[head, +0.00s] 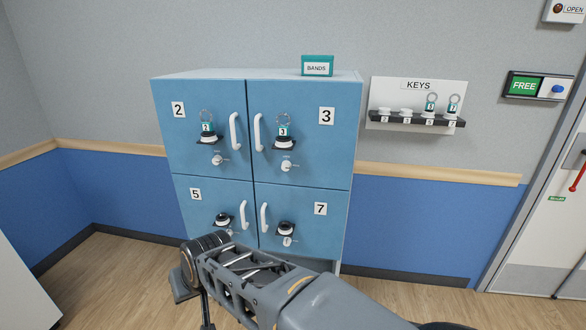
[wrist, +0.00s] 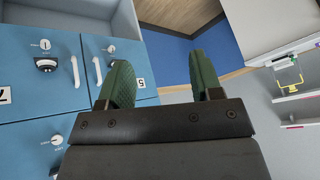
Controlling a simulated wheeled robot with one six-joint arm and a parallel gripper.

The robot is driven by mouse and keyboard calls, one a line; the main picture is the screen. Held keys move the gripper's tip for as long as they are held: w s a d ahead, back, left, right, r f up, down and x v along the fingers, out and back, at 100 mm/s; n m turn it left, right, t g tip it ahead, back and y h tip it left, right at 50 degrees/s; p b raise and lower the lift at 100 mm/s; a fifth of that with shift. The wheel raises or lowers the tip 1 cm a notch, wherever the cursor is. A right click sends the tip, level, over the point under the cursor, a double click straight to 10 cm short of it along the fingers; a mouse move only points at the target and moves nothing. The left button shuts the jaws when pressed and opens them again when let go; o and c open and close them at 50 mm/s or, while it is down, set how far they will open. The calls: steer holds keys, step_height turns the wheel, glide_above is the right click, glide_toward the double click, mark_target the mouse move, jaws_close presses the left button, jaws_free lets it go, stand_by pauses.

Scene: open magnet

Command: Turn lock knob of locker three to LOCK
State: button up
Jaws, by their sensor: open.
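Locker three (head: 335,150) is the blue upper right door, closed in the head view. Its small white lock knob (head: 287,165) sits below a black holder with a key tagged 3 (head: 283,131). The lettering around the knob is too small to read, so I cannot tell which way it points. The wrist view is upside down; a white knob (wrist: 57,140) at lower left there appears to be locker three's. My gripper (wrist: 160,82) is open and empty, its green fingers spread apart. It is away from the knob. The fingers cannot be made out in the head view.
Lockers two (head: 190,145), five (head: 205,195) and seven (head: 330,235) adjoin, with white handles. My arm crosses in front of the lower lockers. A teal BANDS box (head: 317,66) stands on top. A KEYS rack (head: 415,120) hangs right. Floor right of the cabinet is clear.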

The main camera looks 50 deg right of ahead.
steer(key=w+d+r+m+t+h+b, duration=0.15)
steer(key=w+d+m+t, duration=0.4)
steer(key=w, duration=0.55)
steer(key=m+g+h+b, duration=0.2)
steer(key=m+g+h, duration=0.2)
steer(key=m+h, duration=1.35)
glide_toward(285, 168)
steer(key=w+d+p, duration=0.1)
steer(key=d, duration=0.1)
steer(key=d+r+m+y, duration=0.1)
steer(key=d, duration=0.1)
steer(key=w+d+r+m+y+p, duration=0.1)
steer(key=d, duration=0.1)
steer(key=shift+w+d+p, duration=0.3)
steer(key=shift+w, duration=0.05)
steer(key=shift+x, duration=1.05)
steer(key=shift+c, duration=0.4)
steer(key=c, duration=0.8)
steer(key=shift+c, duration=0.2)
